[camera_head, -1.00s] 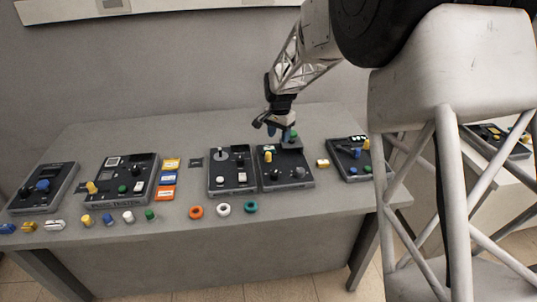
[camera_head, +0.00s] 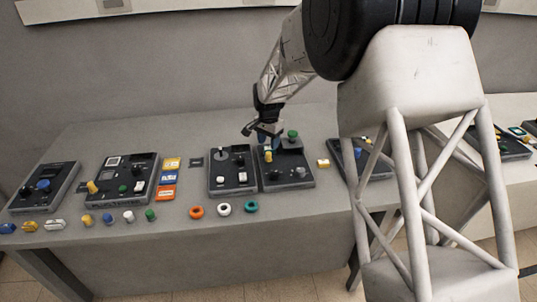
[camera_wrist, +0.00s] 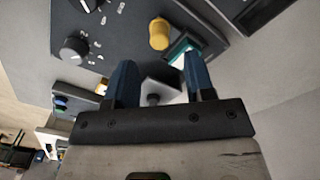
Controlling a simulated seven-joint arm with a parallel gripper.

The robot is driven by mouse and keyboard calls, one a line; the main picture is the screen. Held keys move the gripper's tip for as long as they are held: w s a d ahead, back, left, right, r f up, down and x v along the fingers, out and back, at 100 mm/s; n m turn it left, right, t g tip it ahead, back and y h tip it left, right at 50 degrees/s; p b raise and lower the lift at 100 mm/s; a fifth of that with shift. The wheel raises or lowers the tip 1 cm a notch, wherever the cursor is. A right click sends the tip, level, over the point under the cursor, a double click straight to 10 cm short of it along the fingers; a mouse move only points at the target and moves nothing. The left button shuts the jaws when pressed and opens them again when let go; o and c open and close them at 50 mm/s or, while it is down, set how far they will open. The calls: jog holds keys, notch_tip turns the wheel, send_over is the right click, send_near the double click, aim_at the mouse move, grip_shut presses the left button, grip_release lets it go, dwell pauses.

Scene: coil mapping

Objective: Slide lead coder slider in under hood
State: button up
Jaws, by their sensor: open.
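The dark control panel (camera_head: 285,182) under my gripper carries a yellow knob (camera_head: 268,156), a raised block with a green knob (camera_head: 292,134) at its back right, and dials in front. I cannot tell for certain which part is the lead coder slider or the hood. My gripper (camera_head: 266,142) is open over the panel's back left, just behind the yellow knob. In the wrist view the blue fingers (camera_wrist: 160,62) stand apart, with a grey block (camera_wrist: 155,85) showing between them. The yellow knob (camera_wrist: 159,34) and a green-edged window (camera_wrist: 184,47) lie just beyond the fingertips. No contact is clear.
Another panel (camera_head: 231,186) adjoins on the left, and a further one (camera_head: 347,160) is partly hidden by my arm on the right. Orange, white and teal rings (camera_head: 251,206) lie in front. Bare table (camera_head: 310,205) shows at the front right.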

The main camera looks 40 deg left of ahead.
aim_at(268, 153)
jog(key=shift+f, duration=3.05)
grip_shut()
